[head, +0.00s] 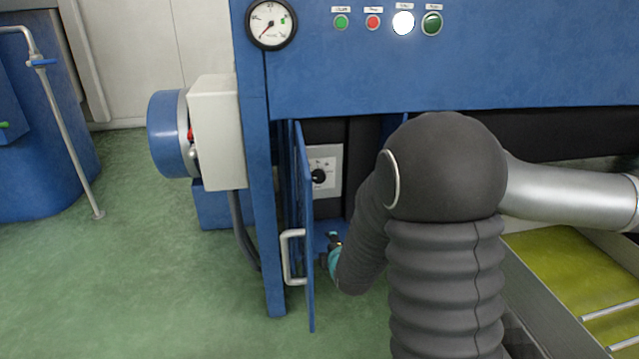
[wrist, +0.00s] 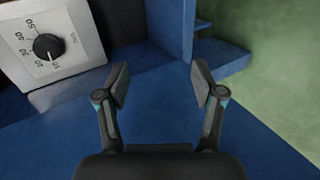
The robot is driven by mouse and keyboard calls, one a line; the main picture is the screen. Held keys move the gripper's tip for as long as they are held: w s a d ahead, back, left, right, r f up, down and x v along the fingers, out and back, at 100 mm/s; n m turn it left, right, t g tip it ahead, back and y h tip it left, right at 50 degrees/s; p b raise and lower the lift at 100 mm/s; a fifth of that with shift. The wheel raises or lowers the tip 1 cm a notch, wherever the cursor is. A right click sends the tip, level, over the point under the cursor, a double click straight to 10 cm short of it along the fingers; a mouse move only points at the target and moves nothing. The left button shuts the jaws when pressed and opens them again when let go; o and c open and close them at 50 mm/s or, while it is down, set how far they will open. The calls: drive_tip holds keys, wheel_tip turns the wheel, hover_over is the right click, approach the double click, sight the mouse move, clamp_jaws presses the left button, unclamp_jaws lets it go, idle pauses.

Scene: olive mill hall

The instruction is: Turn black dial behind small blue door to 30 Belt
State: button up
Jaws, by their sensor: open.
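The small blue door (head: 305,230) stands open, seen nearly edge-on in the head view, with a white handle (head: 288,258) on its outer side. Behind it, the black dial (head: 318,176) sits on a pale plate (head: 330,160). In the wrist view the dial (wrist: 47,46) is at the upper left, on the tilted plate (wrist: 80,60) with numbers around it. A pale mark on the dial points down toward the low numbers; the exact setting is hard to read. My gripper (wrist: 160,84) is open and empty, to the right of the dial. In the head view it (head: 333,246) is below the dial, partly hidden by my arm.
A blue panel above carries a gauge (head: 271,23) and several buttons (head: 373,22). A white box (head: 215,132) and a blue motor (head: 168,133) are left of the door. A blue ledge (wrist: 225,60) shows at right in the wrist view. Green floor (head: 150,270) is clear at left.

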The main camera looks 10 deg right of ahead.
sight(320, 179)
drive_tip(key=w+r+n+t, duration=0.4)
drive_tip(key=r+n+t, duration=0.2)
drive_tip(key=r+n, duration=0.45)
drive_tip(key=shift+m, duration=0.55)
drive_tip(key=w, duration=1.3)
drive_tip(key=shift+w+r, duration=0.15)
drive_tip(key=shift+r, duration=0.15)
drive_tip(key=shift+c, duration=0.3)
drive_tip(key=c, duration=1.1)
